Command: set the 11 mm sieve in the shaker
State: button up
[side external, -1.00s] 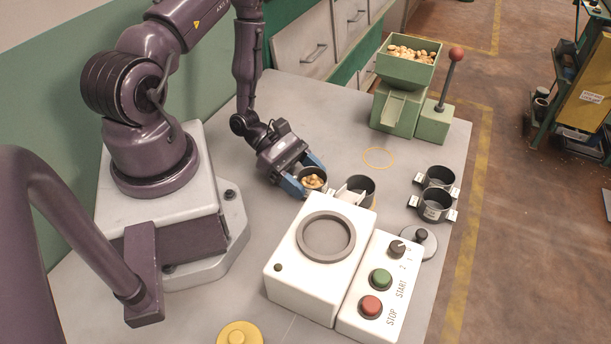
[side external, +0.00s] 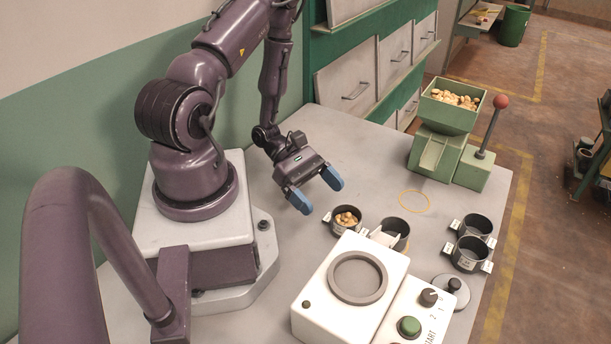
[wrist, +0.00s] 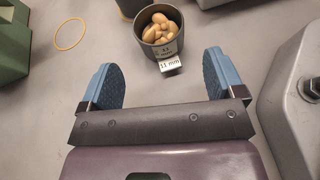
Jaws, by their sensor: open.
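The 11 mm sieve (side external: 346,222) is a dark cup holding several tan nuts. It stands upright on the table behind the shaker. In the wrist view the sieve (wrist: 168,48) shows its white tab reading 11 mm, facing my gripper. The shaker (side external: 340,312) is a white box with a grey round ring seat (side external: 357,278) on top, and the seat is empty. My gripper (side external: 317,191) is open and empty, with blue fingers apart, above the table and back from the sieve. In the wrist view my gripper (wrist: 160,80) has the sieve beyond its fingertips, not between them.
Another dark cup (side external: 397,233) with a pale tab stands right of the sieve. Two more cups (side external: 474,229) (side external: 467,256) stand farther right, near a round knobbed lid (side external: 452,288). A green hopper (side external: 451,110) of nuts stands behind. A yellow ring mark (side external: 415,201) lies on clear table.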

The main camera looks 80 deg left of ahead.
jog(key=v, duration=0.5)
jog(key=shift+a+r, duration=0.1)
jog(key=shift+a, duration=0.1)
jog(key=shift+a+r, duration=0.1)
jog(key=shift+r, duration=0.15)
jog(key=d+r+m+y, duration=0.3)
jog(key=d+r+m, duration=0.1)
jog(key=r+m, duration=0.4)
jog(key=d+r+m+g+y, duration=0.1)
jog(key=d+r+m+y, duration=0.3)
jog(key=r+m, duration=0.4)
jog(key=d+r+m+g+y, duration=0.1)
jog(key=d+r+m+y, duration=0.3)
jog(key=r+m, duration=0.4)
notch_tip(320, 180, up, 5)
jog(key=shift+w+d+f+m, duration=0.15)
jog(key=shift+w+m, duration=0.15)
jog(key=shift+w, duration=0.15)
jog(key=shift+o, duration=0.3)
jog(key=shift+s+r, duration=0.1)
jog(key=shift+r, duration=0.25)
